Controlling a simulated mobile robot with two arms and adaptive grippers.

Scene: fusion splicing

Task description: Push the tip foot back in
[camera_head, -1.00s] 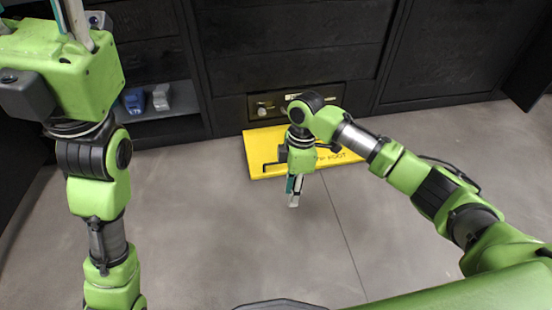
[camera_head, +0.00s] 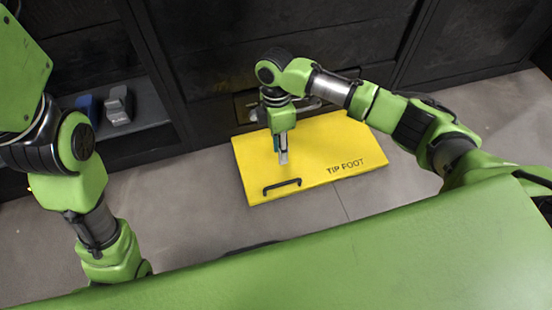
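The tip foot (camera_head: 335,150) is a flat yellow panel lettered "TIP FOOT". It sticks out low over the floor from the base of the dark cabinet. A black bar handle (camera_head: 282,186) sits near its front left corner. My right gripper (camera_head: 283,157) points down over the panel, behind the handle and apart from it in the picture. Its fingers look close together, but I cannot tell whether they are shut or touching the panel. My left arm stands at the left edge, and its gripper is out of the frame.
The dark cabinet (camera_head: 200,50) rises behind the panel. An open shelf (camera_head: 150,110) at its left holds a blue object (camera_head: 88,108) and a grey object (camera_head: 118,105). Bare grey floor (camera_head: 200,215) lies in front and to both sides.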

